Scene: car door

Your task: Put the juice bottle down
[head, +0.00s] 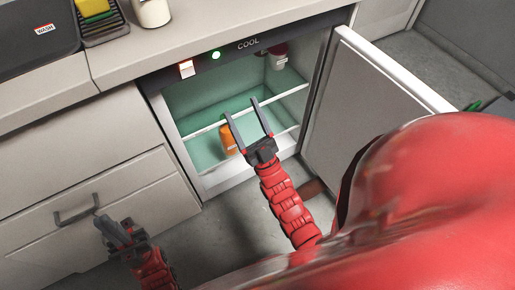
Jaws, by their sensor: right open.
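The orange juice bottle (228,140) is inside the open cooler (190,155), near its front edge. It looks roughly upright, and one finger of my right gripper partly covers it. My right gripper (241,106) reaches into the cooler opening with its two fingers spread wide. The bottle shows beside and beyond the left finger, not clearly between the fingers. I cannot tell whether that finger touches it. My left gripper (114,231) is low at the left, in front of a drawer handle, and its jaw opening is hard to make out.
The cooler door (365,110) stands open at the right. A dark red item (277,58) is at the back of the cooler. A wire shelf edge crosses the opening. A counter (200,30) runs above, with a white container (152,12) and a rack with sponges (95,10).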

